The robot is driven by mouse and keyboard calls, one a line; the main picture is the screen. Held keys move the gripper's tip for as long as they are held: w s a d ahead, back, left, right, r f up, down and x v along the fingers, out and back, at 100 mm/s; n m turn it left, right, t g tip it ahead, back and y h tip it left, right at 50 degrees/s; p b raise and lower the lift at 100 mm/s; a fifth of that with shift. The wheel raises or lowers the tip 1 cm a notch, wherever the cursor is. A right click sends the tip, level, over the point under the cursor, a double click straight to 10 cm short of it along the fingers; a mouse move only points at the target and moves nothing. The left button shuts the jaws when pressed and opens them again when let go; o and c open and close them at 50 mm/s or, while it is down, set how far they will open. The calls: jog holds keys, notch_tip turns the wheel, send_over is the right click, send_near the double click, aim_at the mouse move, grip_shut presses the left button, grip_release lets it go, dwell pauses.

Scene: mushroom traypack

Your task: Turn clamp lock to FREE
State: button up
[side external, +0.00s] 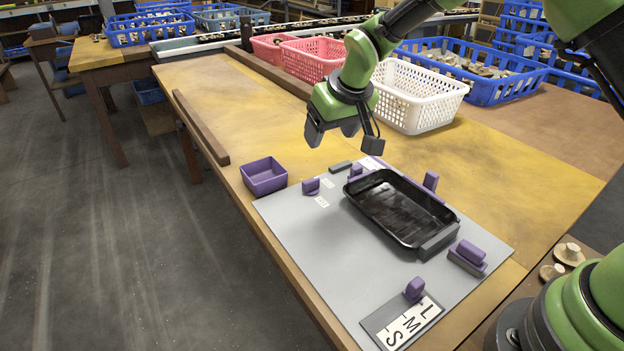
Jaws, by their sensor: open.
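A small purple knob (311,187) stands on the left side of the grey board (310,262). Two small white labels lie by it, one nearer the front (322,202) and one behind (328,183); their print is too small to read, so I cannot tell which setting the knob points to. I take this knob to be the clamp lock. My gripper (332,133) is open and empty, hanging above the back of the board, well clear of the knob. A black tray (400,210) sits on the board between purple and dark grey blocks.
A purple bin (264,176) stands left of the board. A purple selector (414,289) sits by an L, M, S plate (408,323) at the front. A purple-topped block (468,256) is right of the tray. A white basket (415,98) stands behind my gripper.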

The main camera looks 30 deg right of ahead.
send_near(311, 181)
jog(key=shift+n, duration=0.3)
jog(key=x, duration=1)
jog(key=shift+d+r, duration=0.1)
jog(key=c, duration=0.9)
jog(key=shift+m, duration=0.4)
jog(key=m+h, duration=0.1)
jog(key=m, duration=0.2)
jog(key=shift+m+g+h, duration=0.3)
jog(key=shift+h, duration=0.1)
jog(key=m+h, duration=0.1)
jog(key=m, duration=0.2)
jog(key=shift+m+g, duration=0.3)
jog(key=shift+g, duration=0.1)
jog(key=shift+m, duration=0.6)
